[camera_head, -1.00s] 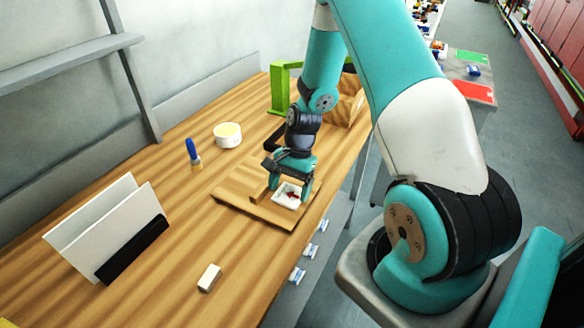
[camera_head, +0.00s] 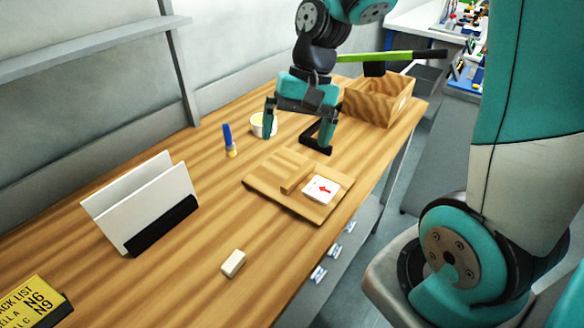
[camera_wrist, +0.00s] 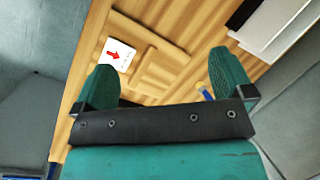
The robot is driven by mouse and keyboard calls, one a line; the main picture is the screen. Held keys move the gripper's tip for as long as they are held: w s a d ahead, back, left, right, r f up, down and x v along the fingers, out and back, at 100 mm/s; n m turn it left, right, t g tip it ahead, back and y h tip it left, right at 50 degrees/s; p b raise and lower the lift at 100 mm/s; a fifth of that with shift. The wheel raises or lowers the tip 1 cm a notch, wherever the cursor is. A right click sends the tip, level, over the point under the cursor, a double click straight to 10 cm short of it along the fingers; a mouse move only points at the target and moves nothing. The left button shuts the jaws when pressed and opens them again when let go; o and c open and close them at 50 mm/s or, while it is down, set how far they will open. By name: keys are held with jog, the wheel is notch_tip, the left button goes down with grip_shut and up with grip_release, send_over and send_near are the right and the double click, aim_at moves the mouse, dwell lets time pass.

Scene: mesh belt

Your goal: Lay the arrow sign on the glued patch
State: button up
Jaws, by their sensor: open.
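The arrow sign (camera_head: 319,190), a small white plate with a red arrow, lies flat on the wooden board (camera_head: 262,186) beside a raised wooden block. My gripper (camera_head: 297,134) is open and empty, above the table behind the board and apart from the sign. Both fingers are spread in the wrist view (camera_wrist: 160,85).
A blue-handled brush (camera_head: 229,140) and a tub with yellow contents (camera_head: 258,125) stand behind the board. White panels (camera_head: 150,200) stand in a black holder at left. A white block (camera_head: 233,263) lies in front. A wooden box (camera_head: 375,103) and a green bar (camera_head: 385,56) are at back right.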

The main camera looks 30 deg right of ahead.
jog(key=s+a+r+n, duration=0.2)
jog(key=s+a+n, duration=0.3)
jog(key=s+n, duration=0.1)
jog(key=s+a+r+n, duration=0.3)
jog(key=s+a+n, duration=0.3)
jog(key=s, duration=0.2)
jog(key=shift+a+r+t+y, duration=0.3)
jog(key=shift+t, duration=0.1)
